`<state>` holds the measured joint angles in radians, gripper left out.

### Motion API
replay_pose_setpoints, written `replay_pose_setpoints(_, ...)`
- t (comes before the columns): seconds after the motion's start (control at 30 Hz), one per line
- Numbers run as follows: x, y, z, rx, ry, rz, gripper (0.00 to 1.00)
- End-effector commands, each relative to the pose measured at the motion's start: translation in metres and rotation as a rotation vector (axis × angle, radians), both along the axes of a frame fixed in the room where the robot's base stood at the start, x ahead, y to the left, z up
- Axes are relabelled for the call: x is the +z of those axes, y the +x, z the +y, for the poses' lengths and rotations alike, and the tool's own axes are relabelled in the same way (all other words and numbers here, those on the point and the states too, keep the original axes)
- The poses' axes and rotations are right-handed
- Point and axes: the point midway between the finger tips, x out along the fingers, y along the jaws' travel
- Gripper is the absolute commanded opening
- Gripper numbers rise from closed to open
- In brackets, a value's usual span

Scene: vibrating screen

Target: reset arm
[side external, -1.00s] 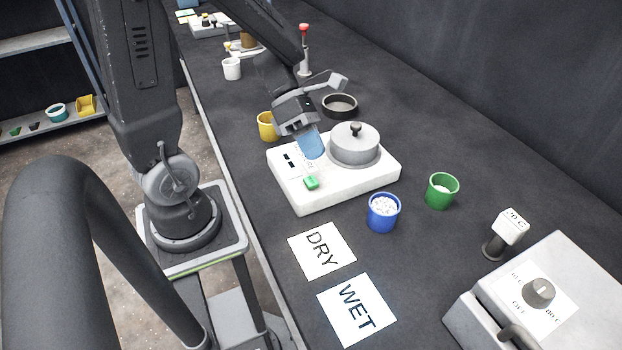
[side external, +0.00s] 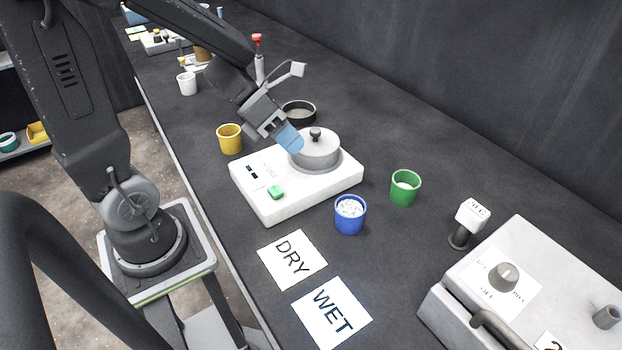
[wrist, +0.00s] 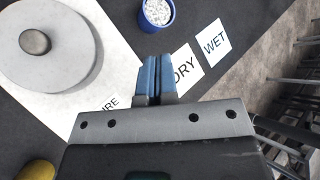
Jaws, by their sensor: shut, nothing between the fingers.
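My gripper (side external: 291,140) has blue fingers and is shut and empty. In the side view it hangs above the white vibrating machine (side external: 300,196), beside the grey lidded round pan (side external: 318,150) on top of it. The blue fingers also show in the wrist view (wrist: 154,72), pressed together, with the lidded pan (wrist: 48,48) to their left. The machine has a green button (side external: 276,192) on its front left part.
A blue cup (side external: 350,220) with white grains and a green cup (side external: 405,192) stand right of the machine. A yellow cup (side external: 229,141) and a dark round dish (side external: 299,112) stand behind. DRY (side external: 292,270) and WET (side external: 332,313) cards lie in front. A grey oven-like box (side external: 530,285) stands right.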

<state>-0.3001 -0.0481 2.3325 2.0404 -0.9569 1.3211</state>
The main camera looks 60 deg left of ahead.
Motion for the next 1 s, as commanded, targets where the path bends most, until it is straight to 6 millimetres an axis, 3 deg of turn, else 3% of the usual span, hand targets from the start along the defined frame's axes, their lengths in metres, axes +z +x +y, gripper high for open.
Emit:
replay_pose_setpoints(0.1, 0.03, 0.034, -0.001, 0.38, -0.102, -0.067, 0.0)
replay_pose_setpoints(0.2, 0.059, 0.053, 0.009, 0.733, -0.258, -0.089, 0.0)
replay_pose_setpoints(0.37, 0.092, 0.054, 0.029, 1.265, -0.593, -0.037, 0.0)
replay_pose_setpoints(0.57, 0.102, 0.014, 0.039, 1.86, -1.079, 0.21, 0.0)
replay_pose_setpoints(0.7, 0.093, -0.027, 0.021, 2.209, -1.369, 0.514, 0.0)
replay_pose_setpoints(0.9, 0.086, -0.076, -0.017, 2.527, -1.548, 0.939, 0.0)
replay_pose_setpoints(0.93, 0.086, -0.081, -0.021, -2.544, 1.549, -0.979, 0.0)
replay_pose_setpoints(1.0, 0.085, -0.088, -0.028, -2.485, 1.494, -1.011, 0.0)
